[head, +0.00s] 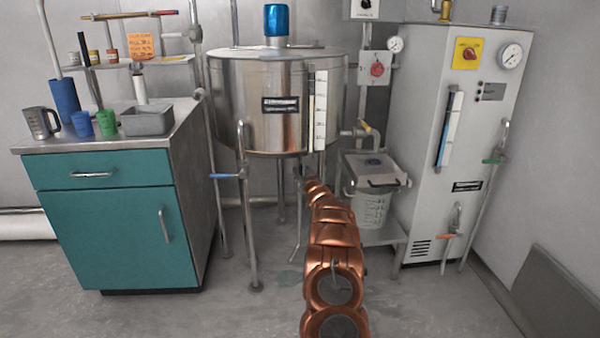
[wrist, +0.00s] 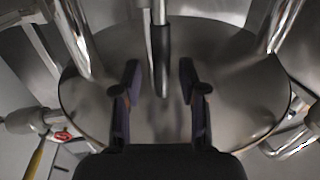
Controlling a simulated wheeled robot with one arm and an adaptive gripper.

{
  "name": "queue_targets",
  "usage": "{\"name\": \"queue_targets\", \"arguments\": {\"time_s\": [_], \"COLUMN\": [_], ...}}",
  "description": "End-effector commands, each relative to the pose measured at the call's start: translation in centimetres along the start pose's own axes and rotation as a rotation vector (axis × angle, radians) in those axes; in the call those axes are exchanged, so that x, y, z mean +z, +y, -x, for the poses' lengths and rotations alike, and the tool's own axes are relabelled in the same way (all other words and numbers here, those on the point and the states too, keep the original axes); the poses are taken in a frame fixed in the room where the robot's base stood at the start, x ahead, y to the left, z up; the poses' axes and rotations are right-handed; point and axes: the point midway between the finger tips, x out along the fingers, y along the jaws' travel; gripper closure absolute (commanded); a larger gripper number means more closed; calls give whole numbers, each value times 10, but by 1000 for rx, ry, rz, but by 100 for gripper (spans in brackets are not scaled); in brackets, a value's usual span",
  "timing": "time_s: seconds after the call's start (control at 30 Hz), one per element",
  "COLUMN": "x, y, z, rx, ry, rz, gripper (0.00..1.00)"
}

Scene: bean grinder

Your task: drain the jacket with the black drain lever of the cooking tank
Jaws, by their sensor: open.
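The black drain lever (wrist: 161,42) hangs there as a dark grip beside a thin metal rod. My gripper (wrist: 158,76) is open below the tank, its two dark fingers on either side of the lever's line. The lever lies between the fingers in the picture; I see no contact, and its depth is hard to tell. In the head view my arm hides most of this spot.
A blue-handled valve (head: 223,176) sits at the tank's left. A yellow lever (head: 365,127) is on the outlet above a lidded bucket (head: 370,207). The grey boiler cabinet (head: 430,120) stands right, the teal cabinet (head: 100,235) left.

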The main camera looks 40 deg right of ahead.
Motion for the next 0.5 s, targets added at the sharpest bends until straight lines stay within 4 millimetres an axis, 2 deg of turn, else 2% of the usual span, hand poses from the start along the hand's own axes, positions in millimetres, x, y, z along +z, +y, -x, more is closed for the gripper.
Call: {"name": "queue_targets", "arguments": {"time_s": [0.2, 0.5], "x": [1, 0], "y": [-1, -2], "z": [-10, -15], "rx": [-2, -1], "ry": [3, 2], "rz": [-1, -3], "gripper": [58, 58]}}
